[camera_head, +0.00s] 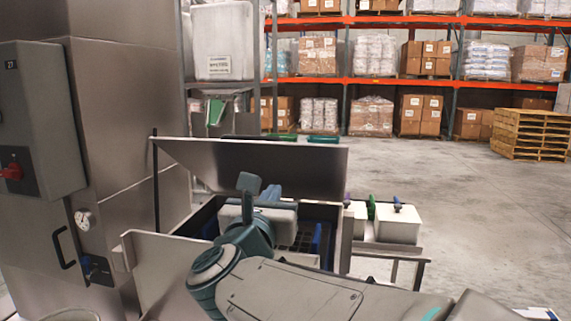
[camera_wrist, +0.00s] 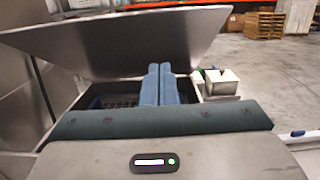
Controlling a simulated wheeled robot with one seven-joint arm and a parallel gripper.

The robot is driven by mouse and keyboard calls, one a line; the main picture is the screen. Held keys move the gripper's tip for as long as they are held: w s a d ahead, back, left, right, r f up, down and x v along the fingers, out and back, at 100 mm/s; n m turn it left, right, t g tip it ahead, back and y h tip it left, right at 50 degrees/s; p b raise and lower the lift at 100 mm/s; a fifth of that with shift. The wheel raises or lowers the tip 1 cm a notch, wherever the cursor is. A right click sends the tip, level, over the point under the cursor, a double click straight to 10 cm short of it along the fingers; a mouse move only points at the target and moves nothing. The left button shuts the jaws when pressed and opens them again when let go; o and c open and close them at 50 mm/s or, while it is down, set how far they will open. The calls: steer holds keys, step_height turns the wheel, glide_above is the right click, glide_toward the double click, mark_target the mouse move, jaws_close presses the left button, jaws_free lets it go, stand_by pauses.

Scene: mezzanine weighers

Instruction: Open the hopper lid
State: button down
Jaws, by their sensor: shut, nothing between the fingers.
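The hopper lid (camera_head: 250,168) is a flat grey metal panel. It stands raised and tilted over the back of the open hopper in the head view, and it also shows across the top of the wrist view (camera_wrist: 120,40). The hopper (camera_head: 343,235) is a metal box with a dark grid inside. My gripper's blue-grey fingers show in the wrist view (camera_wrist: 160,84), side by side with no gap and nothing between them. They point over the hopper opening, below the lid. In the head view my arm hides the hopper's front and much of its inside; I cannot tell whether the fingers touch the lid.
A steel cabinet with a grey control box (camera_head: 38,120) and red switch stands close on the left. White bins (camera_head: 398,224) sit right of the hopper. Racks with boxes (camera_head: 372,115) and wooden pallets (camera_head: 532,134) stand far back. The concrete floor (camera_head: 470,200) at right is clear.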

steer(key=p, duration=0.3)
glide_toward(291, 149)
steer(key=w+f, duration=0.2)
steer(key=w, duration=0.1)
steer(key=shift+w+d+r+p, duration=0.3)
steer(key=shift+w+r+p, duration=0.25)
steer(key=shift+w+r, duration=0.15)
steer(key=shift+w+d+r+p, duration=0.35)
steer(key=shift+w+r+p, duration=0.15)
steer(key=shift+w+r, duration=0.15)
